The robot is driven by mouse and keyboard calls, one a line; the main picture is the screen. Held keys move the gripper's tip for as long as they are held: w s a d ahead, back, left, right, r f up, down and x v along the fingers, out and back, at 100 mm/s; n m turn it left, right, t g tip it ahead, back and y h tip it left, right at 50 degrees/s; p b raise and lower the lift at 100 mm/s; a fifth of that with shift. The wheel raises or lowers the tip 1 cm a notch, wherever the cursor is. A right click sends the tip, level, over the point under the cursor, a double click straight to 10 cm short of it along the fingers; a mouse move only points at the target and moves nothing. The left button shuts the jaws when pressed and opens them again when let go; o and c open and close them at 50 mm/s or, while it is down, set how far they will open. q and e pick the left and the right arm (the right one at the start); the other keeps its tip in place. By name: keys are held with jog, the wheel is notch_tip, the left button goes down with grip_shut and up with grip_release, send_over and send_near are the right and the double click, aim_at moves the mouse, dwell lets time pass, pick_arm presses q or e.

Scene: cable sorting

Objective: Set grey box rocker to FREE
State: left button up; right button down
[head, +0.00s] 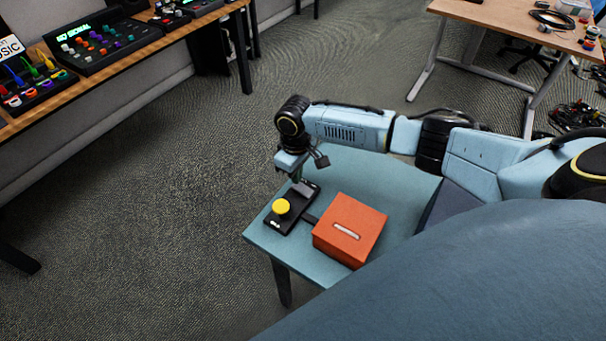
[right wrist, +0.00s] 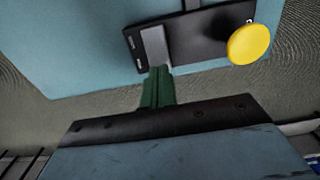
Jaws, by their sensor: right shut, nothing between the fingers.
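A flat black box (head: 291,208) lies on the small blue table, with a round yellow knob (head: 281,206) on top. It also shows in the right wrist view (right wrist: 196,38), with the knob (right wrist: 248,44) at right. A grey rocker (right wrist: 154,47) sits near the other end of the box, with small markings beside it too small to read. My right gripper (right wrist: 157,82) is shut and empty, its green fingertips at the rocker's near edge. I cannot tell whether they touch. In the head view my right gripper (head: 297,179) is over that end of the box.
An orange box (head: 350,230) with a pale slot stands beside the black box on the blue table (head: 395,190). A wooden bench (head: 130,52) with control panels is at upper left. A desk (head: 480,14) with cables is at upper right. Open carpet lies between.

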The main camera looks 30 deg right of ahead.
jog(key=shift+f+b, duration=0.5)
jog(key=shift+f, duration=0.55)
dwell(0.4)
notch_tip(320, 180, up, 3)
jog(key=p, duration=0.3)
jog(key=shift+f, duration=0.15)
notch_tip(320, 180, up, 4)
jog(key=p, duration=0.5)
jog(key=shift+r, duration=0.25)
